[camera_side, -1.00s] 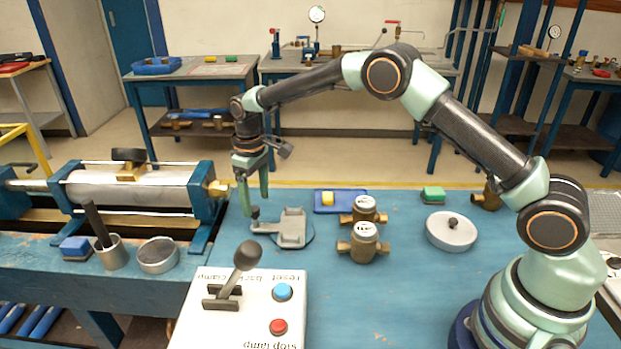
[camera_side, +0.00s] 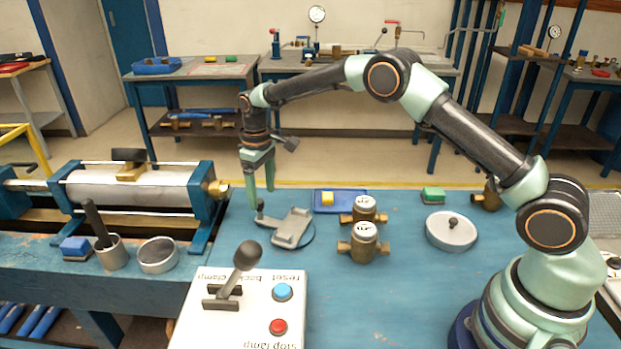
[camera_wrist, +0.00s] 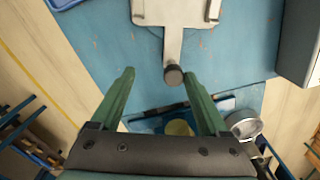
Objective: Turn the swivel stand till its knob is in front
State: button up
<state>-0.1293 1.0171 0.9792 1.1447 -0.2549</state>
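The swivel stand, a grey plate (camera_side: 291,228) on a round base, sits on the blue bench and lies slanted in the side view. Its arm points left and back, with a small dark upright knob (camera_side: 260,205) at the end. My gripper (camera_side: 261,197) points down at the knob, its green fingers apart. In the wrist view, the knob (camera_wrist: 173,75) stands between the fingertips of my gripper (camera_wrist: 159,76), nearer the right finger. I cannot tell whether that finger touches it. The plate (camera_wrist: 160,12) shows at the top of this view.
Two brass meters (camera_side: 364,243) stand right of the stand. A blue tray (camera_side: 350,208) with a yellow block lies behind it. A control box (camera_side: 245,318) with a lever is in front. A clamp bench (camera_side: 135,188) is at left. A lidded round dish (camera_side: 451,231) is farther right.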

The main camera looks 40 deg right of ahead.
jog(key=shift+w+d, duration=0.1)
jog(key=shift+d, duration=1.1)
jog(key=o, duration=0.4)
jog(key=shift+c, duration=0.2)
